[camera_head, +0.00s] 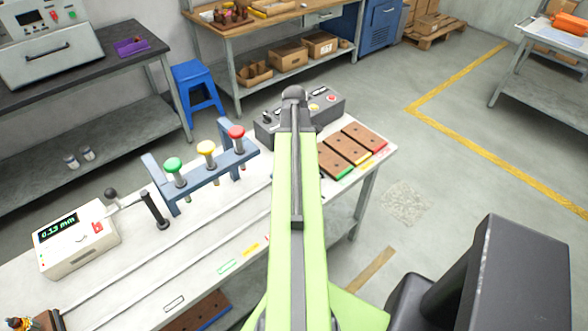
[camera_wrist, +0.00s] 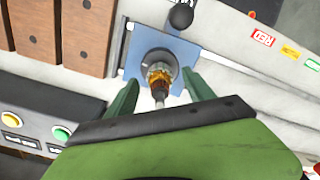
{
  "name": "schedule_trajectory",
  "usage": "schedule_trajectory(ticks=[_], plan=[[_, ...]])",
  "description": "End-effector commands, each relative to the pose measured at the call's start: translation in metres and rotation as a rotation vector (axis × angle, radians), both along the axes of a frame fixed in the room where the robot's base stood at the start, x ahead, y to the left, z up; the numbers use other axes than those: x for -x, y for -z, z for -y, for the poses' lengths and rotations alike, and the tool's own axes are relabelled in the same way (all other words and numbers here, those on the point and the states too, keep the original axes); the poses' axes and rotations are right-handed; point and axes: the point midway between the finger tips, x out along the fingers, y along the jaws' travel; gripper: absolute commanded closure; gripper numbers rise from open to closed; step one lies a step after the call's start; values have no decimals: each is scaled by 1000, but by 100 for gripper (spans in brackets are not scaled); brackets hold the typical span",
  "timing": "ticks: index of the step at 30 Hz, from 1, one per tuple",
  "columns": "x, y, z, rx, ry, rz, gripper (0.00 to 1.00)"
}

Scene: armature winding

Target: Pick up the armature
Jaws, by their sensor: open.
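The armature (camera_wrist: 160,76) shows in the wrist view, with copper-coloured windings and a pale metal shaft pointing toward my gripper. Its far end meets a round grey mount (camera_wrist: 150,57) on a blue plate (camera_wrist: 134,68). My gripper (camera_wrist: 163,84) is open, with one green finger on each side of the armature. A gap shows on both sides, so the fingers appear apart from it. In the head view my green arm reaches over the bench; the fingers and this armature are hidden there.
Brown blocks (camera_wrist: 73,32) and a button box (camera_wrist: 38,124) lie close on the left in the wrist view. The head view shows a rack (camera_head: 205,172) with green, yellow and red knobs, a gauge (camera_head: 76,237) reading 0.13 mm, and the white bench (camera_head: 140,275).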

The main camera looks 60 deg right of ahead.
Motion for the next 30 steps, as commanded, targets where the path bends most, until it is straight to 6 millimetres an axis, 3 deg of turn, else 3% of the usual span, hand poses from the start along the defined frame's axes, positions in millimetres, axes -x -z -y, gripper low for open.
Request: schedule_trajectory(ticks=[1,9,23,30], plan=[[0,14,0,0,0,0,38],[0,11,0,0,0,0,40],[-1,11,0,0,-1,0,100],[-1,11,0,0,-1,0,100]])
